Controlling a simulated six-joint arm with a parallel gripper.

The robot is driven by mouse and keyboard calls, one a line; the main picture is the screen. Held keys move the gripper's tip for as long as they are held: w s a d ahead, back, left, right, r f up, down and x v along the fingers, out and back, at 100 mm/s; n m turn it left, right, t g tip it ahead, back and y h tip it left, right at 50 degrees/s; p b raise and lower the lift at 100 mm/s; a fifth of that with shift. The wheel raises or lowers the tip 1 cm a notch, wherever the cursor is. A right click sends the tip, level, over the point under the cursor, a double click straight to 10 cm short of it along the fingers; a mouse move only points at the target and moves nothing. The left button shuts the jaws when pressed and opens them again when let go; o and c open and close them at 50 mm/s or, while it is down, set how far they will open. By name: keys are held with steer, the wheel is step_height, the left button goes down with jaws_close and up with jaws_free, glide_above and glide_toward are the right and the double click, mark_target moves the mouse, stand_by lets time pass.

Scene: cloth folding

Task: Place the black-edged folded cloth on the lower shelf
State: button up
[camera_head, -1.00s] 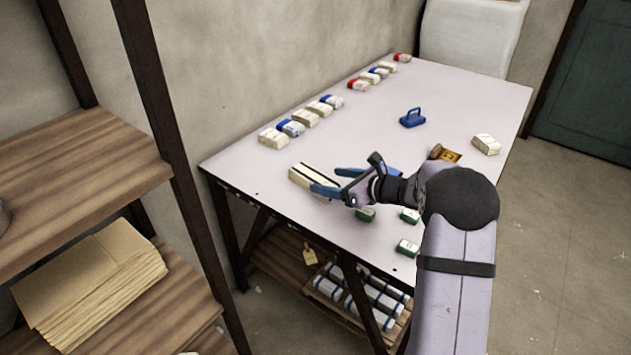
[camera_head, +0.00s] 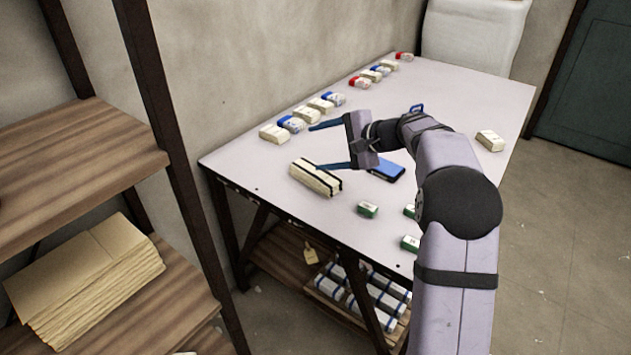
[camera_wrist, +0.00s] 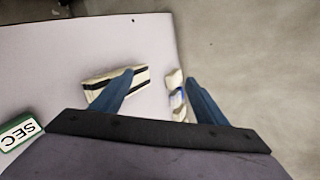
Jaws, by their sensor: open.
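The black-edged folded cloth (camera_head: 314,177) is a cream bundle with dark stripes, lying near the left end of the white table. It also shows in the wrist view (camera_wrist: 103,86), partly behind one blue finger. My gripper (camera_head: 318,147) is open and empty, with its fingers spread wide and pointing left. One fingertip is close to the cloth in the head view; I cannot tell if they touch. The other finger is near the row of small packs. The shelf rack at left has an upper shelf (camera_head: 70,165) and a lower shelf (camera_head: 170,290).
A stack of tan folders (camera_head: 85,285) covers much of the lower shelf. A dark post (camera_head: 165,120) stands between rack and table. Several small packs (camera_head: 272,133) line the table's wall side.

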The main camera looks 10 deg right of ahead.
steer(key=n, duration=0.2)
steer(key=n+b, duration=0.1)
steer(key=n, duration=0.4)
steer(key=shift+w+a+f+g, duration=0.25)
steer(key=shift+w+f+g, duration=0.05)
steer(key=shift+g, duration=0.1)
steer(key=n+h+b, duration=0.1)
steer(key=n, duration=0.2)
steer(key=shift+w, duration=0.15)
steer(key=n, duration=0.3)
steer(key=n+b, duration=0.1)
steer(key=n, duration=0.1)
steer(key=shift+w+d+h, duration=0.2)
steer(key=shift+d+h, duration=0.1)
steer(key=shift+h, duration=0.1)
steer(key=n, duration=0.4)
steer(key=shift+w+d+r+n+h+b, duration=0.1)
steer(key=shift+w+d+n+h+b, duration=0.15)
steer(key=shift+d+n+h+b, duration=0.15)
steer(key=shift+n+g, duration=0.3)
steer(key=shift+n, duration=0.1)
glide_toward(310, 167)
steer(key=shift+d+x, duration=0.2)
steer(key=shift+x, duration=4.95)
steer(key=shift+s+a, duration=0.15)
steer(key=shift+c, duration=0.3)
